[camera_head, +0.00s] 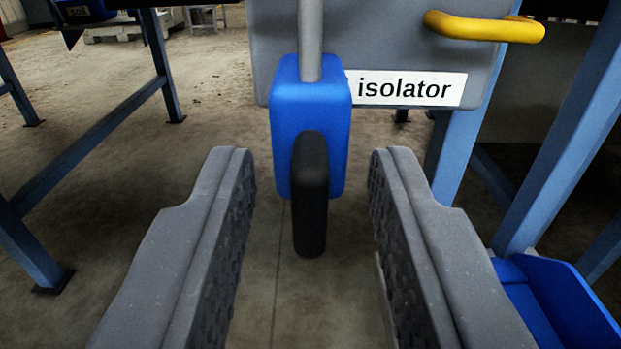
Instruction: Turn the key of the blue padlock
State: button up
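The blue padlock (284,108) hangs by its grey shackle (310,40) in front of a grey box labelled "isolator". Its key, with a black grip (311,195), points toward me from the padlock's lower front. My gripper (306,170) is open, with one textured grey finger to the left and one to the right of the key. The key lies between the fingertips in the picture, with a gap on each side and nothing held. I cannot tell how far the fingertips reach along the key's depth.
The grey isolator box (390,45) has a yellow handle (485,27) at upper right. Blue steel legs stand at left (95,140) and right (570,130). A blue bin (565,305) is at lower right. Bare concrete floor lies below.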

grip_shut()
jog(key=shift+a, duration=0.15)
